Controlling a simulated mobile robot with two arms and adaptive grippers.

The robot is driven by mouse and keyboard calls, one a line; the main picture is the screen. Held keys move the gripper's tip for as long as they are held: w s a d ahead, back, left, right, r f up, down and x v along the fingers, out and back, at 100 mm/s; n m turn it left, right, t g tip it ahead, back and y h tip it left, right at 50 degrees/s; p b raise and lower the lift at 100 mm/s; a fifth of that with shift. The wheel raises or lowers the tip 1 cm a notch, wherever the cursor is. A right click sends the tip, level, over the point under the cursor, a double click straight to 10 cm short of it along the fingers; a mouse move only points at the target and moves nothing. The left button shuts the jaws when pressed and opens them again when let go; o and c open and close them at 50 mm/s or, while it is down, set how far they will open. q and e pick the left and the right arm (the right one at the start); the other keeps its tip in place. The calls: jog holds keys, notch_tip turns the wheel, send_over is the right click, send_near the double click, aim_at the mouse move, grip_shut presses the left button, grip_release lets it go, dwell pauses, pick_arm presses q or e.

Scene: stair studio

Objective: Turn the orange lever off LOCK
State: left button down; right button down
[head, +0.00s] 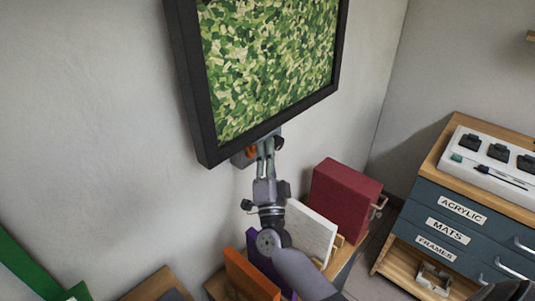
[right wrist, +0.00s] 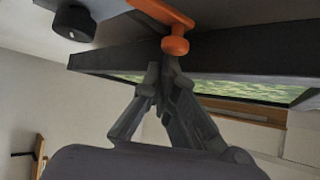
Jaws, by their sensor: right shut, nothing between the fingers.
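The orange lever (head: 251,152) shows in the head view as a small patch on a grey box (head: 238,159) under the lower edge of the framed picture. In the right wrist view the lever (right wrist: 160,12) is a flat orange arm ending in a rounded knob. My right gripper (head: 265,145) reaches up to the lever from below. Its fingers are shut and empty, and in the right wrist view its tips (right wrist: 161,66) are right by the knob; I cannot tell whether they touch. No LOCK mark is legible. My left gripper is not in view.
The black-framed leafy picture (head: 185,85) hangs just above my right gripper. Below stand a red binder (head: 345,195), a white panel (head: 312,232) and an orange one (head: 250,275). A drawer cabinet (head: 455,220) stands at the right. A black knob (right wrist: 73,23) is beside the lever.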

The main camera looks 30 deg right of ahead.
jog(key=shift+a+n+t+y+b, duration=0.15)
jog(key=shift+n+t+y+b, duration=0.2)
jog(key=shift+n+b, duration=0.2)
